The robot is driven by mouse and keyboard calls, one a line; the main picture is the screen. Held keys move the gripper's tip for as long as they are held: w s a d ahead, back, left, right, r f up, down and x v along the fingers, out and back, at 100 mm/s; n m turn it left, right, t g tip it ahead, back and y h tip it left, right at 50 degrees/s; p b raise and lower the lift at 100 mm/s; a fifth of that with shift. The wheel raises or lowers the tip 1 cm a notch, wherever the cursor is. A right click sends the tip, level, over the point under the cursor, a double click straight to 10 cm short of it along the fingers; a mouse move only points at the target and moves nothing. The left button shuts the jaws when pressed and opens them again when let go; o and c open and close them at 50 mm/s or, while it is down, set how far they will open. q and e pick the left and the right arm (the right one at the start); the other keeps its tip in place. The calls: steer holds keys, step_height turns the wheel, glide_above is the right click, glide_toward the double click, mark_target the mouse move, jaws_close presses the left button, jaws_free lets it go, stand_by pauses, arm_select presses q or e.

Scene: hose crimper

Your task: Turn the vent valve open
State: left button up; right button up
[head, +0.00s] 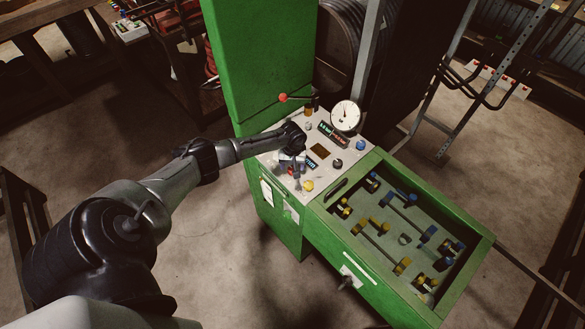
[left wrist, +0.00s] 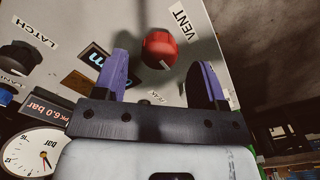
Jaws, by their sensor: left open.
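The vent valve is a red knob (left wrist: 159,49) on the pale panel, beside the printed VENT label (left wrist: 182,22) in the left wrist view. My left gripper (left wrist: 162,78) is open, its two purple fingers apart on either side of the knob's position in the picture. I cannot tell whether either finger touches it. In the head view my left gripper (head: 292,163) is over the left part of the control panel (head: 322,172). I cannot make out the red vent knob there; the gripper and wrist cover that area. My right gripper is not in view.
A dial gauge (head: 346,115), a red-balled lever (head: 283,97) and a yellow knob (head: 308,185) surround the arm on the panel. A black knob by the LATCH label (left wrist: 20,57) shows in the wrist view. An open green tray (head: 335,208) with blue and yellow fittings lies to the right.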

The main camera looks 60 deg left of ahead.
arm_select(q)
steer(key=shift+f, duration=1.2)
steer(key=shift+c, duration=0.3)
steer(key=c, duration=0.9)
steer(key=shift+o, duration=0.2)
